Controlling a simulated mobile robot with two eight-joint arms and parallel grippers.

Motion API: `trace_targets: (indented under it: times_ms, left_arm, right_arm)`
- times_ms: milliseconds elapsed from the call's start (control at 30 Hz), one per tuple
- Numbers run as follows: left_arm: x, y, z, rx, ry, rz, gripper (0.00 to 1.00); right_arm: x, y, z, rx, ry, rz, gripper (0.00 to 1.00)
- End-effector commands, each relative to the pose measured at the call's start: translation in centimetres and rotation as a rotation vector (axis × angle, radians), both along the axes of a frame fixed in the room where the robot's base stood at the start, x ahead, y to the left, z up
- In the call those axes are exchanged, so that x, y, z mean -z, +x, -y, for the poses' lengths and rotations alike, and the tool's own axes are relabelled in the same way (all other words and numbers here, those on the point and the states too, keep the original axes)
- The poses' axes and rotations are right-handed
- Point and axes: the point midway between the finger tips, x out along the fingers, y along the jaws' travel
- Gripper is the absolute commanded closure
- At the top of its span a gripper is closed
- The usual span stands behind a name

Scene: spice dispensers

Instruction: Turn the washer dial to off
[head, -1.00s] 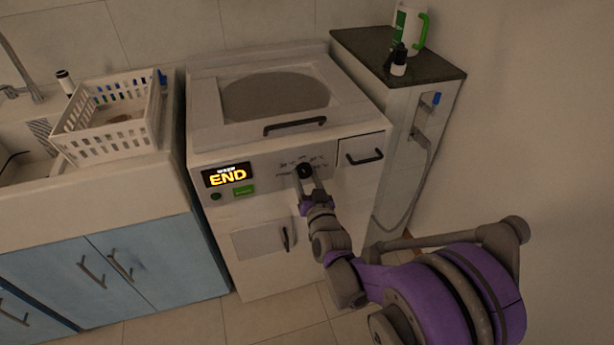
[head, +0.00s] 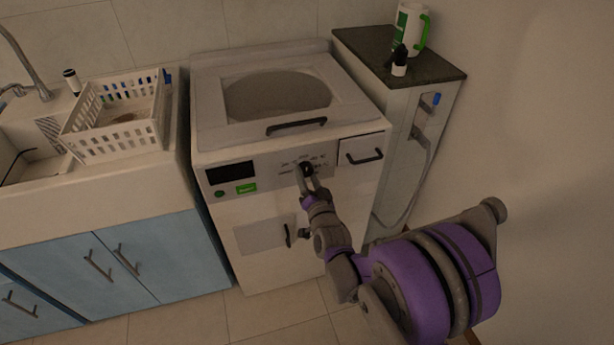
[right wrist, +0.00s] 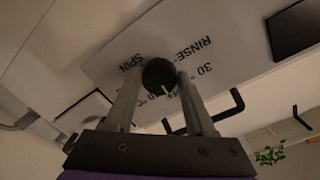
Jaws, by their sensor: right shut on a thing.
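The washer (head: 222,140) stands in the middle of the head view, with its control panel on the front. The round black dial (head: 306,168) sits on that panel. My right gripper (head: 305,176) is at the panel and shut on the dial. In the right wrist view the dial (right wrist: 159,75) lies between the two fingers of my right gripper (right wrist: 158,88), with printed labels such as SPIN and RINSE around it. The washer's display (head: 231,173) is dark. My left gripper is not in view.
A drawer with a black handle (head: 364,157) is right of the dial. A lid handle (head: 296,125) is above it and a door handle (head: 289,235) below. A narrow cabinet (head: 410,130) stands on the right. A sink counter with a white basket (head: 115,118) is on the left.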

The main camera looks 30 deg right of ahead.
Motion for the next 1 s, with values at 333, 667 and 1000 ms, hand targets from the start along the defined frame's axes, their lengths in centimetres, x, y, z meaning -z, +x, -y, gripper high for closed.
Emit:
trace_targets:
  times_ms: [333, 667, 1000]
  left_arm:
    - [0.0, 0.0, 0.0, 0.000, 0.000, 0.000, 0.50]
    - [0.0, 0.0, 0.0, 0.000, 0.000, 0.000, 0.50]
    - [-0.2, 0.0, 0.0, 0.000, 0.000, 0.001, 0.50]
  right_arm:
    - [0.0, 0.0, 0.0, 0.000, -0.001, 0.000, 0.18]
    - [0.0, -0.2, 0.0, 0.000, -0.001, 0.000, 0.15]
    - [-0.3, -5.4, -1.5, -0.001, 0.000, 0.000, 0.15]
